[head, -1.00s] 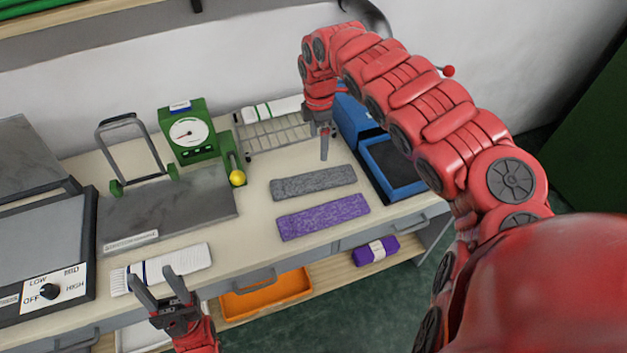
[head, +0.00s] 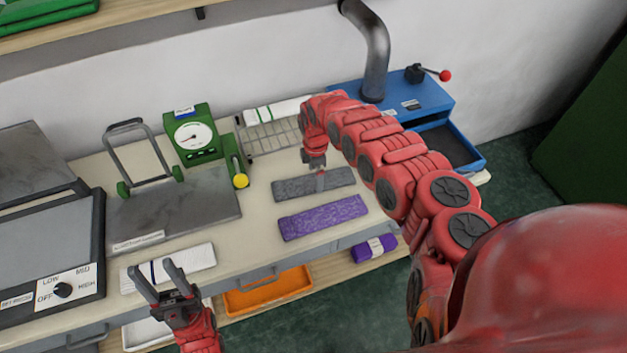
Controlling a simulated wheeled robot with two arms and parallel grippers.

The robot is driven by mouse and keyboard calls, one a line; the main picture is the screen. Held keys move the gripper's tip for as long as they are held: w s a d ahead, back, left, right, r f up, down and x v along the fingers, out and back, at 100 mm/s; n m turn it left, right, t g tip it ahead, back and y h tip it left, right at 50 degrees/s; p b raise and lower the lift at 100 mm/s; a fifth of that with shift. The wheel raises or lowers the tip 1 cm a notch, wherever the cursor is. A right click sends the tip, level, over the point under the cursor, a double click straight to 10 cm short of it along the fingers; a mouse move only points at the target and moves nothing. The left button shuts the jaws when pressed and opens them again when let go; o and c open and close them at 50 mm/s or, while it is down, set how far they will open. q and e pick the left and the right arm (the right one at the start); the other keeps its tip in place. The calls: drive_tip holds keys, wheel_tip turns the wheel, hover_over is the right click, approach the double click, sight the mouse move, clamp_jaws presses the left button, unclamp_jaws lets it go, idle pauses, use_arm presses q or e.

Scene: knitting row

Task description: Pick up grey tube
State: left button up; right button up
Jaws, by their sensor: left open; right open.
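The grey tube (head: 296,188) lies flat on the table, a long knitted-looking piece just behind the purple one (head: 323,217). My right gripper (head: 320,178) points down at the right half of the grey tube. Its fingers are partly hidden by its own body, and I cannot tell whether they touch the tube. My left gripper (head: 160,282) is open and empty at the front edge of the table, in front of the white striped piece (head: 185,262).
A wire rack (head: 268,138) with a white roll stands behind the tube. A green dial gauge (head: 190,133) and a press plate (head: 175,208) are to the left. A blue machine (head: 425,98) is at the back right. An orange bin (head: 268,292) sits on the lower shelf.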

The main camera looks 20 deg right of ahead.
drive_tip(key=shift+f, duration=0.95)
drive_tip(key=shift+c, duration=0.3)
drive_tip(key=c, duration=1)
drive_tip(key=shift+r, duration=0.1)
